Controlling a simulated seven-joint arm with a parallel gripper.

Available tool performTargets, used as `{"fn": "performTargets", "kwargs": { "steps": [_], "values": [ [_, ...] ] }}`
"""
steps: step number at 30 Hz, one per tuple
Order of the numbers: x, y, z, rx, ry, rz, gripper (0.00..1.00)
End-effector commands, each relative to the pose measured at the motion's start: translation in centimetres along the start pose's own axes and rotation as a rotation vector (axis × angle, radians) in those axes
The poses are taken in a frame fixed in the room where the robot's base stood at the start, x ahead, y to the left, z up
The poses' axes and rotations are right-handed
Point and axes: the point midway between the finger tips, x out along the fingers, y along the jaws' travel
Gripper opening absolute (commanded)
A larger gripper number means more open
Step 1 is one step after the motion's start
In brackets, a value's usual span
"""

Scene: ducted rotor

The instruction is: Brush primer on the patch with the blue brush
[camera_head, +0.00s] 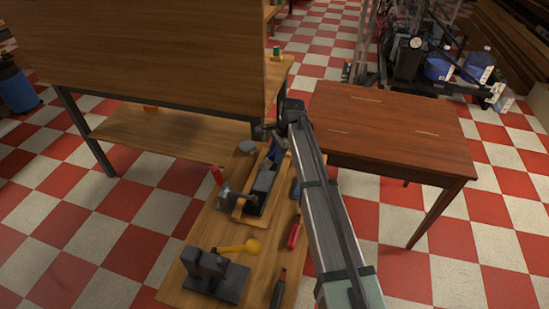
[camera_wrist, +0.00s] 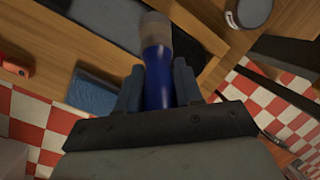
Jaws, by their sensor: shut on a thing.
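My gripper (camera_wrist: 158,82) is shut on the blue brush (camera_wrist: 157,65), with one finger on each side of its blue handle. The brush's pale, brownish head points away from the gripper, over a dark surface and a wooden edge in the wrist view. Whether the head touches anything I cannot tell. In the head view, my gripper (camera_head: 272,130) is at the far end of the workbench (camera_head: 195,222), and a bit of the blue brush (camera_head: 275,151) shows below it. I cannot make out the patch or any primer on it.
A dark block (camera_head: 262,183) lies in a wooden tray on the bench. A round grey tin (camera_head: 247,147), a yellow-knobbed tool (camera_head: 240,248) and a red-handled tool (camera_head: 294,232) are nearby. A blue pad (camera_wrist: 93,92) shows in the wrist view. A brown table (camera_head: 390,125) stands right.

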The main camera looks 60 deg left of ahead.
Motion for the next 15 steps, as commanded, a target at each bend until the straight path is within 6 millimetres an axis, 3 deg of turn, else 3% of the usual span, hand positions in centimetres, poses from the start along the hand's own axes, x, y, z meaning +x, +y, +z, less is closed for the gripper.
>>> {"fn": "performTargets", "kwargs": {
  "steps": [15],
  "values": [
    [-5.1, -1.0, 0.7, -0.001, 0.0, -0.001, 0.05]
  ]
}}
